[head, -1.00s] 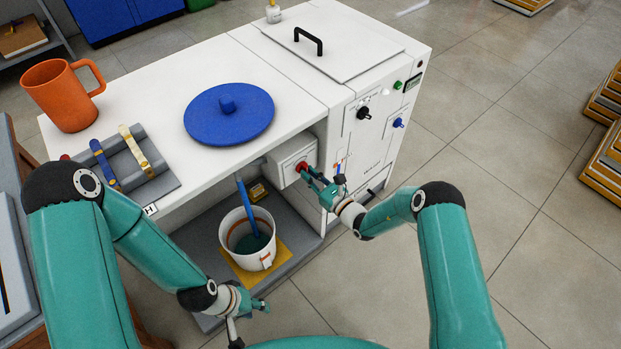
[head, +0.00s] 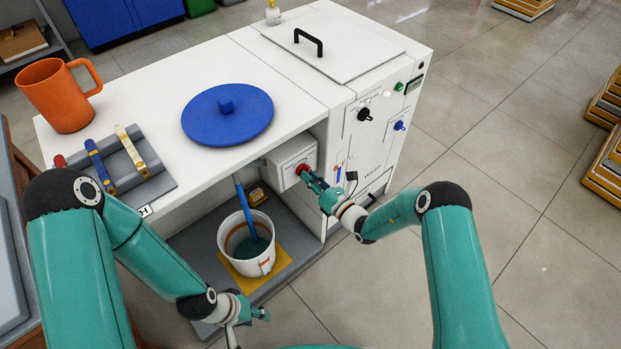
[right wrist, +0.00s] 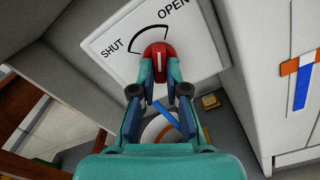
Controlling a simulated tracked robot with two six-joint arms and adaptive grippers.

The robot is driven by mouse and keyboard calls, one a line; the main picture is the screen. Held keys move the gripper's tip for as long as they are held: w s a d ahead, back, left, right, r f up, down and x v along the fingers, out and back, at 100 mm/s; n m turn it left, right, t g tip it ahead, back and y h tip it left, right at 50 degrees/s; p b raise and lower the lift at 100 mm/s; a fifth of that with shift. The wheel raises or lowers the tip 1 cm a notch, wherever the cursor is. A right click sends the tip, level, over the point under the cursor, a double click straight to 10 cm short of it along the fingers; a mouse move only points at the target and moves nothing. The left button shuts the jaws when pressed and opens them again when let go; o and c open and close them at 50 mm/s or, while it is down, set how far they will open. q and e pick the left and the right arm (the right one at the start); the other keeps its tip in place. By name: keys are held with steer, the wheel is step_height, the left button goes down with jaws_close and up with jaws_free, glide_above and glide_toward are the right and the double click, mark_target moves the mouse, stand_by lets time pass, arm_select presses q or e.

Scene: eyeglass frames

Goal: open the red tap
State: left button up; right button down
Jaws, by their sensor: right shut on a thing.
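The red tap (head: 301,168) sits on the front of a white box (head: 292,160) under the worktop. In the right wrist view the tap (right wrist: 158,52) is a red knob with a white line, below a black arc marked SHUT on the left and OPEN on the right. The line runs nearly upright in that picture, between the two words. My right gripper (right wrist: 159,80) is shut on the tap, a finger on each side; it also shows in the head view (head: 307,174). My left gripper (head: 262,314) hangs low, in front of the shelf, with its fingers too small to judge.
A white bucket (head: 229,240) with a blue stick (head: 243,204) stands below the box on a yellow mat (head: 285,257). The worktop holds an orange mug (head: 58,97), a blue lid (head: 212,122) and a grey rack (head: 150,188).

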steer(key=c, duration=1.2)
jaws_free()
steer(key=shift+d, duration=0.1)
steer(key=v, duration=1.2)
steer(key=shift+f, duration=0.1)
